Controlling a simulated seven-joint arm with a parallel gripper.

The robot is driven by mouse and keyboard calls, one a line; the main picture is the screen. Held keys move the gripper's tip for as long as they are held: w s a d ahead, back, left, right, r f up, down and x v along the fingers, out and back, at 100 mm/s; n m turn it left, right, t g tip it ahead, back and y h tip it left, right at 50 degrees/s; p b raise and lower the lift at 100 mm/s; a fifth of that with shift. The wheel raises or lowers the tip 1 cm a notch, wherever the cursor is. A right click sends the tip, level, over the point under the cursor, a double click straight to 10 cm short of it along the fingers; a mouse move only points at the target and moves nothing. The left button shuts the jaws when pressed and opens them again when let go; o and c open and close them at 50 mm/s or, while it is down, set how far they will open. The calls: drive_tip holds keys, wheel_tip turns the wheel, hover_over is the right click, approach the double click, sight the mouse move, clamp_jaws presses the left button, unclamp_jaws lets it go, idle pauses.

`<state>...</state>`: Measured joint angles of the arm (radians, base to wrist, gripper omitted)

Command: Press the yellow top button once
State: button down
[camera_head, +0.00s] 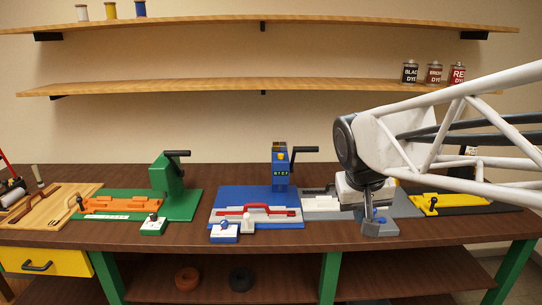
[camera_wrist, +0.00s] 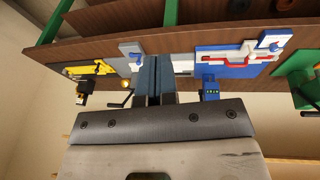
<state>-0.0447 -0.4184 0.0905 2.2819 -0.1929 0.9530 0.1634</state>
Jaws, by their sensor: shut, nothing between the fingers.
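My gripper (camera_head: 369,206) is shut and empty. It points down over the grey station (camera_head: 323,203), right of the blue station (camera_head: 257,196). In the wrist view my gripper (camera_wrist: 156,60) shows as two dark fingers side by side. My gripper and arm hide much of the grey station.
A green station (camera_head: 180,202) stands left and a black station with a yellow clamp (camera_head: 437,203) right. A grey box with a blue button (camera_head: 380,226) sits by the front edge near my gripper. Shelves hold spools and dye tins (camera_head: 410,72). The front table strip is mostly clear.

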drive_tip(key=w+a+r+h, duration=0.1)
drive_tip(key=w+r, duration=0.3)
drive_tip(key=w, duration=1)
drive_tip(key=t+h, duration=0.3)
drive_tip(key=h, duration=0.1)
hover_over(280, 154)
drive_tip(key=shift+w+a+f, duration=0.1)
drive_tip(key=shift+a+f, duration=0.05)
drive_tip(key=shift+f, duration=1.2)
drive_tip(key=shift+f, duration=0.2)
drive_tip(key=shift+f, duration=4.2)
